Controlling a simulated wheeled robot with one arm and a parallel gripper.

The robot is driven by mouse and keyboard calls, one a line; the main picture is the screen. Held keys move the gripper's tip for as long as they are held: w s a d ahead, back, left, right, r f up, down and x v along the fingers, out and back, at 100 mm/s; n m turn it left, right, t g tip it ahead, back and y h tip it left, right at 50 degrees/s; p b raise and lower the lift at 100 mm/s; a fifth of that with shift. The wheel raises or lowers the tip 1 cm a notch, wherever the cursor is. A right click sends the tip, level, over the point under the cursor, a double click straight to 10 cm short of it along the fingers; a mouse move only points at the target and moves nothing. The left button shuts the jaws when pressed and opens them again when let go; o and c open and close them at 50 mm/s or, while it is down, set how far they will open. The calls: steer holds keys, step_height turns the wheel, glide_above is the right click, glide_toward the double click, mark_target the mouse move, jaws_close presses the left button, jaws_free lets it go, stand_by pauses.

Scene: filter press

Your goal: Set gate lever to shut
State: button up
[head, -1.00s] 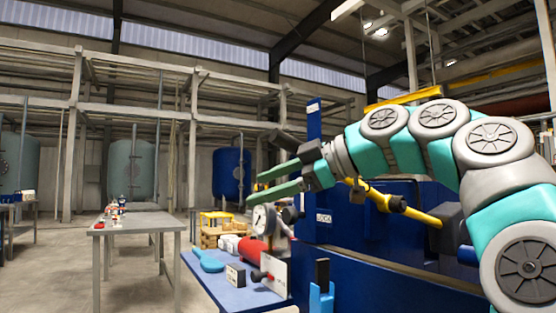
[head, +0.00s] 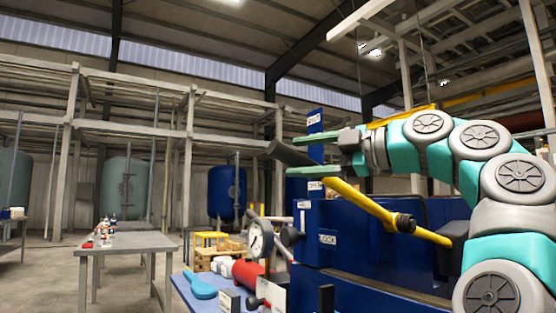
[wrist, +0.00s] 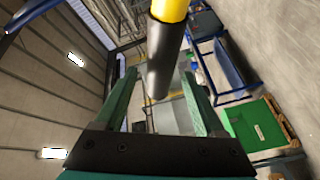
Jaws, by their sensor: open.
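The gate lever (head: 360,202) is a yellow bar on the blue press.
The blue press body (head: 345,262) stands below and behind the lever, with a tall blue post (head: 315,125) beside my gripper. A blue bench (head: 195,293) holds a gauge (head: 260,240) and a red cylinder (head: 247,271). A grey table (head: 130,243) stands left, with open floor around it.

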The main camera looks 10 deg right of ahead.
mark_target(278, 158)
steer(key=x, duration=0.5)
steer(key=shift+w+a, duration=0.25)
jaws_close()
stand_by(0.8)
stand_by(0.4)
